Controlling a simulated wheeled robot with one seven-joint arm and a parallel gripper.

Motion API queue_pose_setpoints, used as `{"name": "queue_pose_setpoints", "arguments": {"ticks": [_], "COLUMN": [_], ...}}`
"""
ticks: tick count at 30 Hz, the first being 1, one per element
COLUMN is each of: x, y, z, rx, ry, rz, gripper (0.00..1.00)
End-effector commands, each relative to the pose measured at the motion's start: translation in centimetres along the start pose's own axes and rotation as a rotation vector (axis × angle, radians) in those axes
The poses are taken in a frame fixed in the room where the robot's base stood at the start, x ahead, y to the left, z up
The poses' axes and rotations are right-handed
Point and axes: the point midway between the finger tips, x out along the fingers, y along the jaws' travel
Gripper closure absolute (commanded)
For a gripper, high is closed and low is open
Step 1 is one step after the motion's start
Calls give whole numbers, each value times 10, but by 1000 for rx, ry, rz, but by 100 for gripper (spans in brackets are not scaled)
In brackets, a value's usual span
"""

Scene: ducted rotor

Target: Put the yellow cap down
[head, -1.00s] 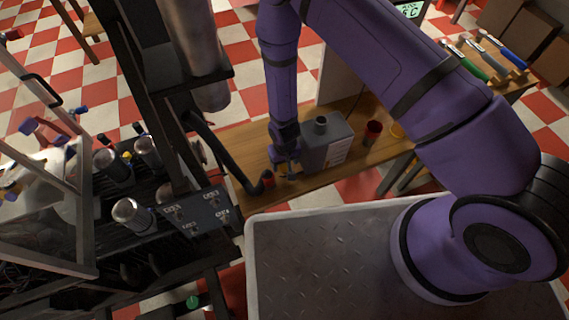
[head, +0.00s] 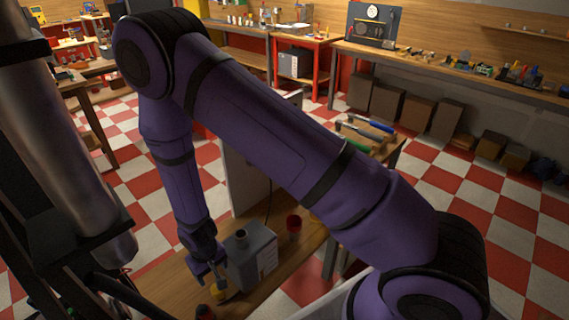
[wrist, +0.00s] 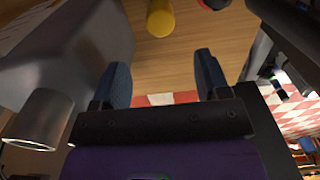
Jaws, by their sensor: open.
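The yellow cap (head: 219,294) rests on the wooden bench (head: 180,285), just below my gripper (head: 215,282) in the head view. In the wrist view the yellow cap (wrist: 160,18) stands at the top, beyond my gripper's fingertips (wrist: 161,72) and apart from them. The two blue fingers are spread with nothing between them. A grey canister (head: 252,255) with an open round neck stands right beside my gripper. It fills the left of the wrist view (wrist: 70,55).
A red cup (head: 293,224) stands right of the canister, and part of a yellow item (head: 314,218) shows by my arm. A red-ended black hose (head: 204,312) lies near the cap. Tools with coloured handles (head: 368,128) lie at the bench's far end.

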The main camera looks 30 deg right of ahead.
Motion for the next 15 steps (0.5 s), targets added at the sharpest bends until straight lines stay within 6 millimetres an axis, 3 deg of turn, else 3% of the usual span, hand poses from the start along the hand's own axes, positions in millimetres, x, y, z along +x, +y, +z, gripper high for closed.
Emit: {"name": "queue_pose_setpoints", "arguments": {"ticks": [5, 8, 15], "x": [-24, -56, -154], "y": [5, 13, 43], "z": [-10, -20, -36], "rx": [10, 21, 57], "ry": [18, 37, 95], "rz": [-8, -16, -35], "gripper": [31, 31, 31]}}
